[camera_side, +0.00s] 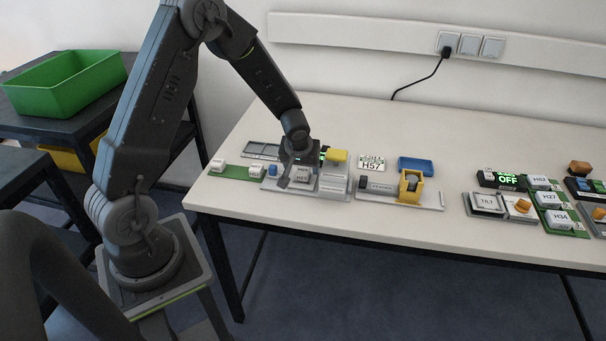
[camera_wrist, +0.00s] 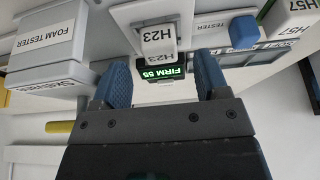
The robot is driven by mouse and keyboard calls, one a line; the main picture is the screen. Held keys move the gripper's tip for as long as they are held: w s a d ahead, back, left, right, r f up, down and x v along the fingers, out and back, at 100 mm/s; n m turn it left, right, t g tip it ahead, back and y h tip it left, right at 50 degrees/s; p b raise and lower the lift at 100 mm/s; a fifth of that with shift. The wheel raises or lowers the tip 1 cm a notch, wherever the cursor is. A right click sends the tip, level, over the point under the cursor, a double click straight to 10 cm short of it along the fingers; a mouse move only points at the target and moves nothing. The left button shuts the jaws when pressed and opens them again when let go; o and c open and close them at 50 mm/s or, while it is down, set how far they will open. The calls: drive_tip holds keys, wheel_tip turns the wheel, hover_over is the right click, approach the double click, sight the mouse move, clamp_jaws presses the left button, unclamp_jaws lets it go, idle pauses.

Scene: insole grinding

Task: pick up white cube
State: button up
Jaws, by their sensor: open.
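A white cube (camera_wrist: 158,42) labelled H23 shows at the top centre of the wrist view, sitting on a light holder. My gripper (camera_wrist: 162,80) is open and empty, its two blue-grey fingers pointing toward the cube. The cube appears beyond the fingertips, in line with the gap between them; whether they overlap it in depth I cannot tell. In the side view my gripper (camera_side: 290,176) is low over the equipment at the left of the table. It partly hides the equipment there, and I cannot pick out the H23 cube in that view.
A grey foam tester (camera_wrist: 45,42) stands left of the cube. A green FIRM 55 display (camera_wrist: 160,74) lies just behind the fingers. A blue block (camera_wrist: 244,32) is to the right. A yellow part (camera_side: 336,155) stands close beside my gripper. The table's back (camera_side: 470,125) is clear.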

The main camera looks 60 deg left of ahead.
drive_tip(key=shift+x, duration=1.4)
drive_tip(key=shift+c, duration=0.3)
drive_tip(key=c, duration=0.9)
drive_tip(key=shift+r, duration=0.15)
drive_tip(key=shift+c, duration=0.2)
